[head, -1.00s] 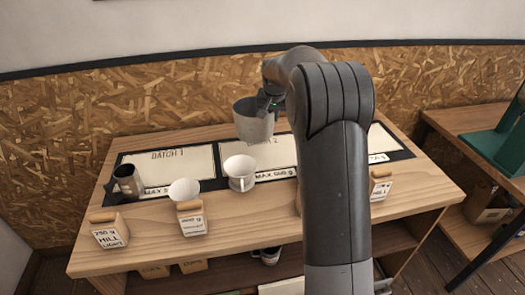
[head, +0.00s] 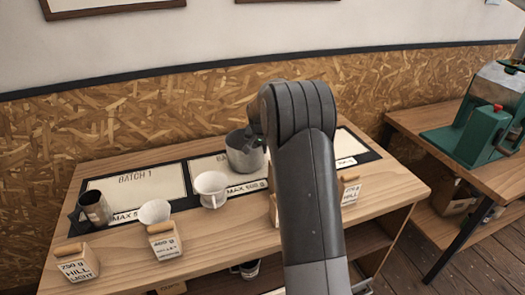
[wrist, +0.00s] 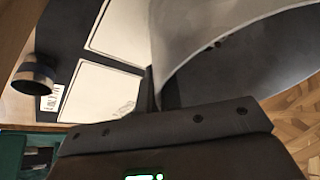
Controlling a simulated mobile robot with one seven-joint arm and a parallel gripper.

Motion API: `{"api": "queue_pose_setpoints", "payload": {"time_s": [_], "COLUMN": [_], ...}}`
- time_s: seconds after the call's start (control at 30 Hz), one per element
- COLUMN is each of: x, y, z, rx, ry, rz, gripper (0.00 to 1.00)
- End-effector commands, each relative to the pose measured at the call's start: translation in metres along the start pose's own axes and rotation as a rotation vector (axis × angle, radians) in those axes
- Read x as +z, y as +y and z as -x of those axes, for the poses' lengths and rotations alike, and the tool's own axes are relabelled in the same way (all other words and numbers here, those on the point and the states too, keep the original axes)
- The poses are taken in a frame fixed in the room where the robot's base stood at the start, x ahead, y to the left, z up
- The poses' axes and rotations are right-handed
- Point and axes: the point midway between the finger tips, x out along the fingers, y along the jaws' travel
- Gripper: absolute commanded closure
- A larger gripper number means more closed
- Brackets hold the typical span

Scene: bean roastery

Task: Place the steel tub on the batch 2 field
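The steel tub (head: 245,155) is a grey metal vessel, upright over the batch 2 field (head: 205,167), the middle white panel on the counter. In the head view its base is low over the panel; I cannot tell whether it touches. My arm hides the tub's right side and part of the field. In the wrist view the tub's wall (wrist: 215,40) is close up, and my gripper (wrist: 152,95) is at its rim with a dark finger against the wall, seemingly closed on it. The other finger is not clearly seen.
The batch 1 field (head: 135,188) lies to the left. A side table with a green machine (head: 485,130) is at the right.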

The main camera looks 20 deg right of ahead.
Motion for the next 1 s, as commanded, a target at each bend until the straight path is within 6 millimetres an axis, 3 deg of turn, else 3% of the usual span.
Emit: {"api": "queue_pose_setpoints", "payload": {"time_s": [0.1, 0.43, 0.5, 0.7, 1.0], "x": [0.0034, 0.0042, 0.0049, 0.0049, 0.0035], "y": [0.0005, 0.0005, 0.0008, 0.0008, 0.0007], "z": [-0.0090, -0.0113, -0.0119, -0.0118, -0.0089], "rx": [-0.001, -0.002, 0.000, 0.000, -0.001], "ry": [0.002, 0.002, 0.001, 0.000, 0.001], "rz": [0.000, 0.000, 0.000, 0.000, 0.000], "gripper": [1.00, 1.00, 0.90, 0.74, 0.73]}}
